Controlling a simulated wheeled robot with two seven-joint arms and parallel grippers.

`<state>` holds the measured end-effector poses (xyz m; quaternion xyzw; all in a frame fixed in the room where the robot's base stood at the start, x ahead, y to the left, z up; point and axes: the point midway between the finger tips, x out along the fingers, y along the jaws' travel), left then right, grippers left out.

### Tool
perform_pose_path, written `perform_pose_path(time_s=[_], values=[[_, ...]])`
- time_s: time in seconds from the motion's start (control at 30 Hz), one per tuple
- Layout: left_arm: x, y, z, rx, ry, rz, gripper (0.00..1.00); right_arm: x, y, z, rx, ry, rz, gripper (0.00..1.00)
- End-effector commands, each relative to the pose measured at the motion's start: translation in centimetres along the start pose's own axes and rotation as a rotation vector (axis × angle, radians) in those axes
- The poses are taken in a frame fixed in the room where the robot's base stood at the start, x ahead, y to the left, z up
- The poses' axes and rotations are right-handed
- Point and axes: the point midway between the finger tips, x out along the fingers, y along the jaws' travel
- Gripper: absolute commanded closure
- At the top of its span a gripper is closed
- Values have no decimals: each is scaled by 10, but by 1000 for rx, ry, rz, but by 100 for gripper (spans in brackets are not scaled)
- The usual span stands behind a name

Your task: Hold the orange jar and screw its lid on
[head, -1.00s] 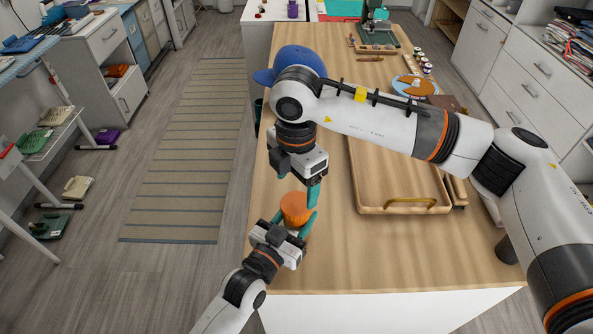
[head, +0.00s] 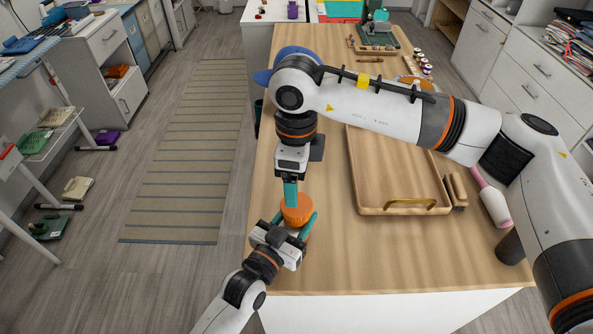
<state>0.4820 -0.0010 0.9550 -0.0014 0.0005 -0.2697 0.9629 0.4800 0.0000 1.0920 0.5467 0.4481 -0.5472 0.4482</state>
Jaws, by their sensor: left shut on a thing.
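The orange jar (head: 300,218) stands near the left edge of the wooden table. Its round orange top shows between the grippers; I cannot make out the lid apart from the jar or how it is seated. My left gripper (head: 296,222) is shut on the jar, with a teal finger on either side of it. My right gripper (head: 291,206) points straight down over the jar, its fingers overlapping the top's left part in this view. Its fingers line up edge-on, so the gap between them is hidden.
A wooden tray (head: 400,209) with a brass handle lies right of the jar. A blue cap (head: 262,77) is partly behind my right arm. The table's front (head: 400,270) is clear.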

Motion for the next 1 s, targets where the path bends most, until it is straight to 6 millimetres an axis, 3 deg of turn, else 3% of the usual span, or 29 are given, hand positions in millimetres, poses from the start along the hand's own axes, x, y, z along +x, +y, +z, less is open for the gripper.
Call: perform_pose_path(time_s=[0.2,0.43,0.63,1.0], values=[[0,0,0,0,-1,0,100,-4,0,0,-484,-1,0,23],[0,0,0,0,-1,0,100,-7,0,0,-852,-1,-1,23],[0,0,0,0,-1,0,100,-8,0,0,-976,-1,-1,23],[0,0,0,0,-1,0,100,-6,0,0,-985,-1,-1,23]])
